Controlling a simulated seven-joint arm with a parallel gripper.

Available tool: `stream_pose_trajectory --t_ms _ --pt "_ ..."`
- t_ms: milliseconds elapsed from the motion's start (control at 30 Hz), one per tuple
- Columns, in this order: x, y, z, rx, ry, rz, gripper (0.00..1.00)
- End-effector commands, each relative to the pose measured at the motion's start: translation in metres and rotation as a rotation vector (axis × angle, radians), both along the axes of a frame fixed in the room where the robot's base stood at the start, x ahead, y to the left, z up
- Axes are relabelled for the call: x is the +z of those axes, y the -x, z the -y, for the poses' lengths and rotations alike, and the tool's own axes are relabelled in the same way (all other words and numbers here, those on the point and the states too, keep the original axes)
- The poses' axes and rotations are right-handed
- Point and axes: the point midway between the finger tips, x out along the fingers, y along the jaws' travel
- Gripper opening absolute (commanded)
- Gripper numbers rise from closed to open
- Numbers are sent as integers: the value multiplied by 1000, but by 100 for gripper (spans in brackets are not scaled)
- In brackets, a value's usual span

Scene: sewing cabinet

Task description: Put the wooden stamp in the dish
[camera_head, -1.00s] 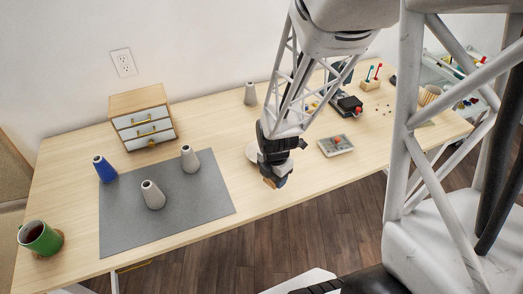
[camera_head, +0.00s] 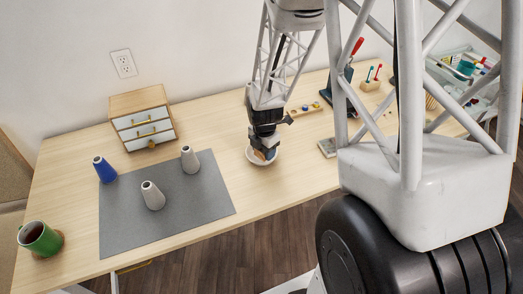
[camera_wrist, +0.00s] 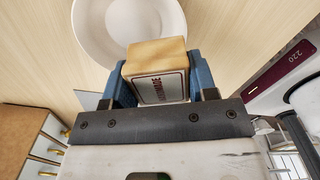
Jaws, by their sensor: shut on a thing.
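The wooden stamp (camera_wrist: 157,70) is a light wood block with a label face of dark lettering. My gripper (camera_wrist: 160,88) is shut on it, with a blue finger on each side in the wrist view. In the head view my gripper (camera_head: 265,150) is over the dish, and the stamp (camera_head: 262,155) shows small and partly hidden at its tip. The dish (camera_wrist: 88,42) is a round white bowl, just beyond the stamp in the wrist view. In the head view the dish (camera_head: 253,158) is partly covered by my gripper. I cannot tell how high the stamp is above it.
A small drawer cabinet (camera_head: 143,118) stands behind. A green mug (camera_head: 40,238) is at far left. Table right of the mat's front is clear.

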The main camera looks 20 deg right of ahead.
Motion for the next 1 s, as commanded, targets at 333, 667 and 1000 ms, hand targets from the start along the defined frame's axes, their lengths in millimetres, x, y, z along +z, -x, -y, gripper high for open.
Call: stream_pose_trajectory --t_ms 333,667,1000 --pt "-3 -31 5 0 -1 -1 29" --pt "-3 -32 5 0 0 -1 29" --pt "-23 -32 5 0 0 -2 29"
